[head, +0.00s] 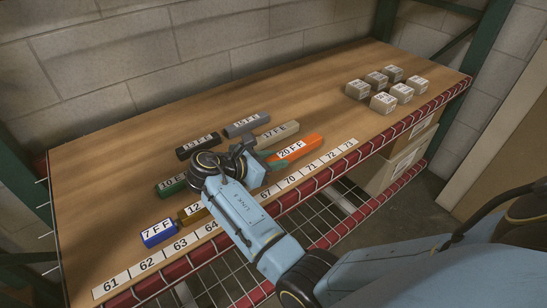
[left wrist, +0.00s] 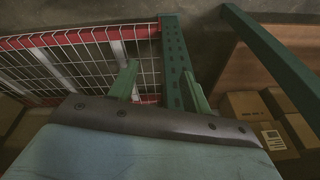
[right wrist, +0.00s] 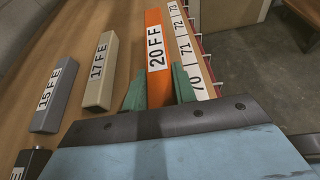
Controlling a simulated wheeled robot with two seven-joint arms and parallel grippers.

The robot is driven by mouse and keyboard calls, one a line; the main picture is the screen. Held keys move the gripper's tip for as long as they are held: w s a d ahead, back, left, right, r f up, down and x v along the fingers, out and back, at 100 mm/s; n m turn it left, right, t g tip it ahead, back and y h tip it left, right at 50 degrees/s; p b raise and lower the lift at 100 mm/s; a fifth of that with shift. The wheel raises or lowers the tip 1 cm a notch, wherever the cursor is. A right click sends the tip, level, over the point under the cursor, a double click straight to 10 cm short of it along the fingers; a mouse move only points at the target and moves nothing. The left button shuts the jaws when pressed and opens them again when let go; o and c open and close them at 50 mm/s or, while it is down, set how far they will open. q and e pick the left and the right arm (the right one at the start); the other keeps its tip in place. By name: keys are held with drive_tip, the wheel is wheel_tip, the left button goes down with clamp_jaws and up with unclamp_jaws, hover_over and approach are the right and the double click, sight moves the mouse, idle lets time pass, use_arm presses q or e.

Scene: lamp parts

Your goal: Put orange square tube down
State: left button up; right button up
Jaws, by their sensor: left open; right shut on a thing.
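The orange square tube (head: 306,142), labelled 20 F F, is near the front edge of the wooden shelf, beside the number strip. In the right wrist view the orange tube (right wrist: 155,40) points away between the green fingers of my right gripper (right wrist: 158,88), which is shut on it. In the head view my right gripper (head: 268,163) is low over the shelf at the tube's near end. I cannot tell whether the tube touches the wood. My left gripper (left wrist: 161,84) is open and empty, facing a wire rack and a green post; the head view does not show it.
Tan (head: 277,135), grey (head: 246,125), black (head: 198,145), green (head: 171,186) and blue (head: 159,233) labelled tubes lie nearby. A number strip (head: 146,264) runs along the front edge. Several small boxes (head: 383,103) stand at the far right. Bare wood lies between boxes and tubes.

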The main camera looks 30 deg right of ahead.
drive_tip(key=shift+f, duration=0.25)
drive_tip(key=o, duration=0.8)
drive_tip(key=shift+s, duration=0.1)
drive_tip(key=shift+o, duration=1.3)
drive_tip(key=shift+f, duration=0.1)
use_arm(q)
drive_tip(key=shift+w+a, duration=0.1)
drive_tip(key=shift+f, duration=0.15)
use_arm(e)
drive_tip(key=shift+a+r, duration=0.35)
drive_tip(key=shift+r, duration=0.35)
use_arm(q)
drive_tip(key=shift+s+a+f+p, duration=0.15)
drive_tip(key=shift+a+f+p, duration=0.2)
drive_tip(key=shift+f, duration=0.3)
drive_tip(key=shift+s+a+f+p, duration=0.2)
drive_tip(key=shift+a+f, duration=0.2)
drive_tip(key=shift+f, duration=0.25)
drive_tip(key=shift+s+a+f+p, duration=0.15)
drive_tip(key=shift+a+f+p, duration=0.2)
drive_tip(key=shift+f, duration=0.3)
use_arm(e)
drive_tip(key=shift+v, duration=3.45)
drive_tip(key=shift+d+r, duration=0.1)
drive_tip(key=shift+r, duration=0.05)
